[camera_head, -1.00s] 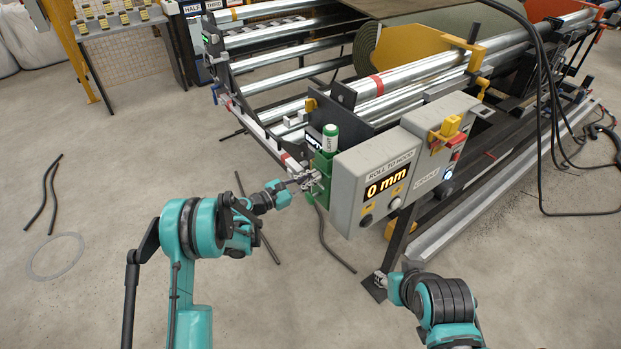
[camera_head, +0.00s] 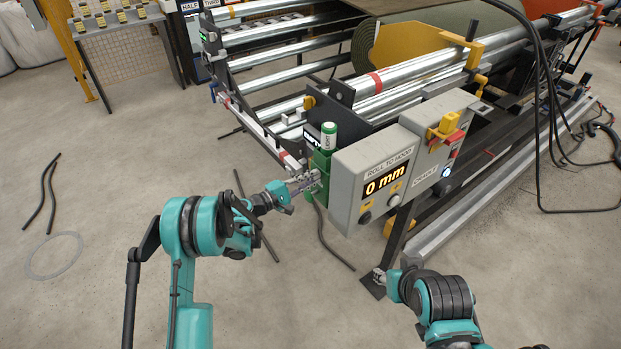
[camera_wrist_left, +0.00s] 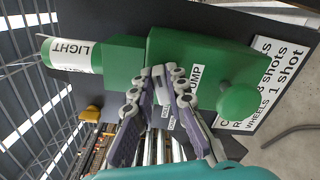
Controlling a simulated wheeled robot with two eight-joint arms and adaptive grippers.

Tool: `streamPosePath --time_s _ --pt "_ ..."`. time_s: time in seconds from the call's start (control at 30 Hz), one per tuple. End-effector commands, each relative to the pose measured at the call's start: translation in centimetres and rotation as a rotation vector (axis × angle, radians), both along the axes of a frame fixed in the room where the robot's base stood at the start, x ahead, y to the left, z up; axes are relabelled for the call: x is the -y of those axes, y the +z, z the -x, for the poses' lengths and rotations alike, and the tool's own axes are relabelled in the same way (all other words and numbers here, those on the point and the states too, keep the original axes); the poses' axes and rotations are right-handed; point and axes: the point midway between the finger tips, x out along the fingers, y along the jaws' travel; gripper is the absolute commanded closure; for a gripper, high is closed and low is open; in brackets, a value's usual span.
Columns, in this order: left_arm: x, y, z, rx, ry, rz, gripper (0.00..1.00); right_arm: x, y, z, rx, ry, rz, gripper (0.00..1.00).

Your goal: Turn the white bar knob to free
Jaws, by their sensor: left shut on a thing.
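The green clamp box (camera_head: 321,186) is on the left side of the grey control box. It also shows in the left wrist view (camera_wrist_left: 205,52), with a round green knob (camera_wrist_left: 238,101) and a partly covered label ending in "MP". My left gripper (camera_head: 314,180) reaches the face of the green box; its fingertips (camera_wrist_left: 167,74) are close together against it in the left wrist view. My right gripper (camera_head: 379,277) is low, below the control box, too small to read.
The grey control box (camera_head: 345,205) shows "0 mm" and carries a yellow and red switch (camera_head: 447,128). A green cylinder marked LIGHT (camera_head: 328,136) stands above the green box. Metal rollers (camera_head: 290,65) lie behind. Dark strips (camera_head: 330,245) lie on the floor.

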Motion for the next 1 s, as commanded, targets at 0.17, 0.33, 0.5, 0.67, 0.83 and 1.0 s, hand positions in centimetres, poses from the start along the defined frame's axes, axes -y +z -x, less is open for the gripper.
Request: streamPosePath --time_s 0.17,0.33,0.5,0.67,0.83,1.0 --pt "0.04 -0.22 0.06 0.113 0.0 -0.084 1.0 0.0 -0.01 -0.01 0.0 0.0 0.0 0.6" --pt "0.07 -0.35 0.07 0.202 0.0 -0.148 1.0 0.0 -0.01 0.0 0.0 0.0 0.0 0.6" --pt "0.07 -0.43 0.08 0.26 -0.002 -0.191 1.0 0.0 -0.01 0.0 0.0 0.0 0.0 0.6" --pt "0.07 -0.47 0.09 0.291 -0.002 -0.214 1.0 0.0 -0.01 0.0 0.0 0.0 0.0 0.6" --pt "0.07 -0.49 0.1 0.304 -0.002 -0.223 1.0 0.0 -0.01 0.0 0.0 0.0 0.0 0.6" --pt "0.07 -0.5 0.1 0.305 -0.002 -0.224 1.0 0.0 -0.01 0.0 0.0 0.0 0.0 0.6"
